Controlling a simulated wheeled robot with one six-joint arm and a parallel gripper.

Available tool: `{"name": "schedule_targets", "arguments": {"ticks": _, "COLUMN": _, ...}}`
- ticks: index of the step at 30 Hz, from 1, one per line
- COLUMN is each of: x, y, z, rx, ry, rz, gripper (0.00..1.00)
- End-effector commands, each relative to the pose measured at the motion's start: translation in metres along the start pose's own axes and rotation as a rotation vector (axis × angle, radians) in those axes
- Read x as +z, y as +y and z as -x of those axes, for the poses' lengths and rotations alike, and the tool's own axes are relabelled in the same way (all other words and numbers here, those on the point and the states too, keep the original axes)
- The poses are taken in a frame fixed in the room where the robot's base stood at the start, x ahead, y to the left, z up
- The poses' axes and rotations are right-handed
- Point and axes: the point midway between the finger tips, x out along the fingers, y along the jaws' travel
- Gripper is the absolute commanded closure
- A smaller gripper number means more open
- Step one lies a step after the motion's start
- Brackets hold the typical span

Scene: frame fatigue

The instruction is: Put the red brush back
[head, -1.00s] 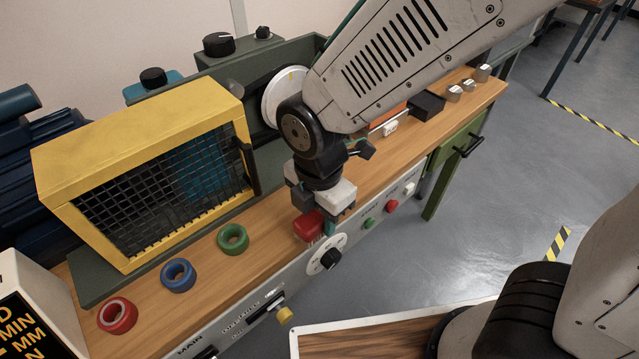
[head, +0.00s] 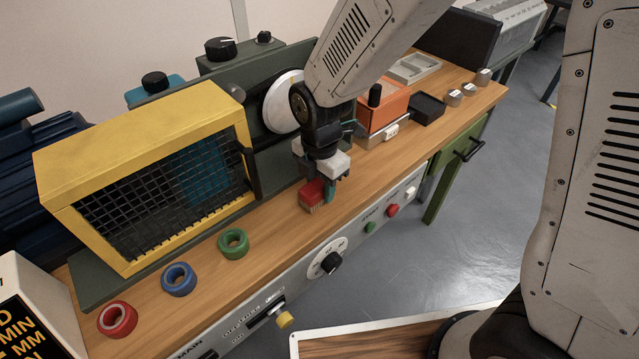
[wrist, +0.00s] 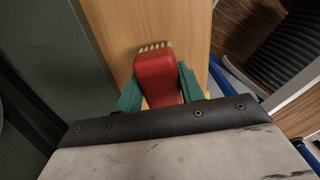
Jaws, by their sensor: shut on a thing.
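The red brush (head: 312,193) is a small red block with pale bristles on its underside. My gripper (head: 322,188) is shut on it, pointing down at the wooden bench top (head: 262,215), to the right of the yellow mesh guard. In the wrist view the red brush (wrist: 157,77) sits between two green fingers of my gripper (wrist: 158,88), with its bristle tips showing at the far end. The brush is at or just above the wood; I cannot tell whether the bristles touch it.
The yellow mesh guard (head: 140,130) stands left. Green (head: 233,243), blue (head: 179,279) and red (head: 117,319) rings lie along the bench front. An orange box (head: 384,105), a black tray (head: 427,107) and several small metal weights (head: 469,90) stand right. Wood between the green ring and brush is clear.

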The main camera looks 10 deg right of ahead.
Motion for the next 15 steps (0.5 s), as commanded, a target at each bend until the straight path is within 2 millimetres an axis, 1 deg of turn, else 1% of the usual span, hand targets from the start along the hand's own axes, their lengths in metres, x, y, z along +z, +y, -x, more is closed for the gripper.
{"name": "schedule_targets", "arguments": {"ticks": 5, "x": 0.0001, "y": 0.0, "z": 0.0001, "rx": 0.0, "ry": 0.0, "rz": 0.0, "gripper": 0.86}}
{"name": "schedule_targets", "arguments": {"ticks": 11, "x": 0.0, "y": -0.0002, "z": -0.006, "rx": -0.001, "ry": 0.0, "rz": 0.0, "gripper": 0.86}}
{"name": "schedule_targets", "arguments": {"ticks": 12, "x": -0.0001, "y": -0.0001, "z": -0.0058, "rx": 0.0, "ry": 0.0, "rz": 0.0, "gripper": 0.54}}
{"name": "schedule_targets", "arguments": {"ticks": 13, "x": -0.0001, "y": -0.0001, "z": -0.0057, "rx": 0.0, "ry": 0.0, "rz": 0.0, "gripper": 0.45}}
{"name": "schedule_targets", "arguments": {"ticks": 14, "x": -0.0001, "y": -0.0001, "z": -0.0056, "rx": 0.0, "ry": 0.0, "rz": 0.0, "gripper": 0.4}}
{"name": "schedule_targets", "arguments": {"ticks": 15, "x": 0.0, "y": -0.0001, "z": -0.0055, "rx": 0.0, "ry": 0.0, "rz": 0.0, "gripper": 0.4}}
